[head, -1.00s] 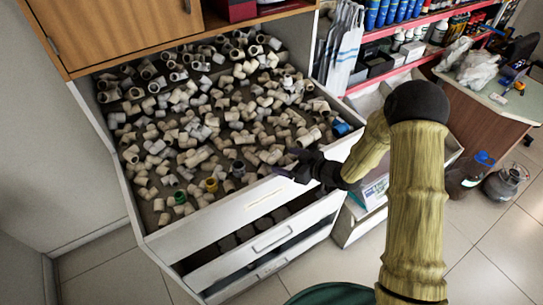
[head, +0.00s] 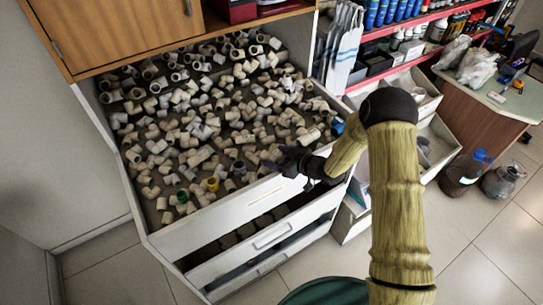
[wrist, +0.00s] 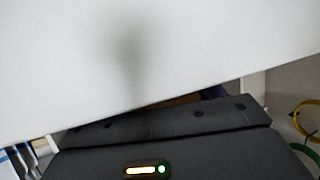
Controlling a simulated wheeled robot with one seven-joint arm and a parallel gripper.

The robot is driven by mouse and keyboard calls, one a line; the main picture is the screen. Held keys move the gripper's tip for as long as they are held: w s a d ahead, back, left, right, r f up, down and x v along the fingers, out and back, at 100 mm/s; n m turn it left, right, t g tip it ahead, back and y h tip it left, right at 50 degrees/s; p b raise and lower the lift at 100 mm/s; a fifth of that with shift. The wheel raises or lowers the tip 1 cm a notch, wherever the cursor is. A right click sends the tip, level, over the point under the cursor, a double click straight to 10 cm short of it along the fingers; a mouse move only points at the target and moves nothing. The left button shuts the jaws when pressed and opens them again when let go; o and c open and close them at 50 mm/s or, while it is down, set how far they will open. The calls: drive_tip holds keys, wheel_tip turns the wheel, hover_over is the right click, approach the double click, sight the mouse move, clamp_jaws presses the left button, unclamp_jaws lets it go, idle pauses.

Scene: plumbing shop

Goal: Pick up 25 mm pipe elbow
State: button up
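Many white and grey pipe fittings (head: 205,128) lie loose in the open top drawer (head: 225,215). Several look like elbows, but I cannot tell which is 25 mm. My gripper (head: 277,165) is a dark shape at the drawer's front right edge, close to the fittings there. Its fingers are too small and dark to read, and I see no fitting clearly held. In the wrist view, a plain white surface (wrist: 150,60) fills most of the picture very close by, above the dark gripper body. The fingertips do not show there.
A wooden cabinet (head: 120,30) overhangs the drawer's back. A lower drawer (head: 265,245) is partly open below. Red-edged shelves (head: 400,62) with bottles stand at the right, with white bins (head: 425,95) below them. A counter (head: 495,95) is farther right. Floor at the lower right is clear.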

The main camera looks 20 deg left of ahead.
drive_tip(key=c, duration=0.7)
drive_tip(key=shift+c, duration=0.2)
wheel_tip(320, 180, up, 10)
drive_tip(key=b, duration=0.2)
idle(0.4)
